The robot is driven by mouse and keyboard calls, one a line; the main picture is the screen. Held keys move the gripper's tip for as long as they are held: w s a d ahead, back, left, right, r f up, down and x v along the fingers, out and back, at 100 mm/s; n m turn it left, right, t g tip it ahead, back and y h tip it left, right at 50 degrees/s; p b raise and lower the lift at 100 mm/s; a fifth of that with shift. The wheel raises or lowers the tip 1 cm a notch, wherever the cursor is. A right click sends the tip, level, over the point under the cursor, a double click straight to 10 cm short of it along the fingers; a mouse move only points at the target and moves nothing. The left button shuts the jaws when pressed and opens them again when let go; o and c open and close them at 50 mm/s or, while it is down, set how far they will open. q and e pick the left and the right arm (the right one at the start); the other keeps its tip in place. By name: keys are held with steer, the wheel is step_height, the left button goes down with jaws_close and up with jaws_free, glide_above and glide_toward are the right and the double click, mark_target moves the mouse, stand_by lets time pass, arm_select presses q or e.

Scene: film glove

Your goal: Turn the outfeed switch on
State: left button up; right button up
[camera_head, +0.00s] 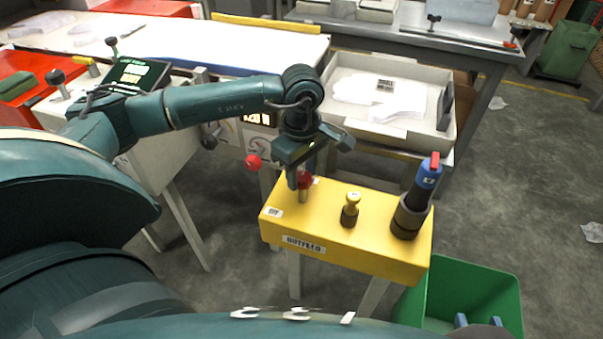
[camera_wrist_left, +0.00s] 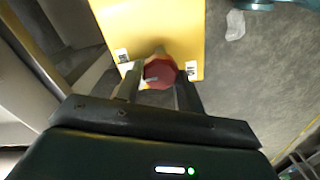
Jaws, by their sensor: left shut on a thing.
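A yellow box (camera_head: 330,240) labelled on its front, apparently as outfeed, stands on grey legs in the middle of the head view. A red knob (camera_head: 305,181) sits at its left end. My left gripper (camera_head: 299,178) comes down from above and is shut on this knob. In the left wrist view the red knob (camera_wrist_left: 160,73) sits between the two fingers, with the yellow top (camera_wrist_left: 165,25) around its far side. White labels (camera_wrist_left: 122,56) flank the knob; their print is too small to read. My right gripper is not in view.
The box also carries a small yellow knob (camera_head: 351,203) and a blue, red-topped handle (camera_head: 428,172) in a dark collar. A green bin (camera_head: 470,290) stands at the right, and a white tray (camera_head: 455,130) lies behind. Another red knob (camera_head: 253,161) is left of the gripper.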

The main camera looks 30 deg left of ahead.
arm_select(q)
steer(key=shift+m, duration=0.3)
stand_by(0.4)
steer(key=o, duration=1)
step_height(320, 180, up, 13)
steer(key=shift+r+p, duration=0.15)
steer(key=shift+p, duration=1)
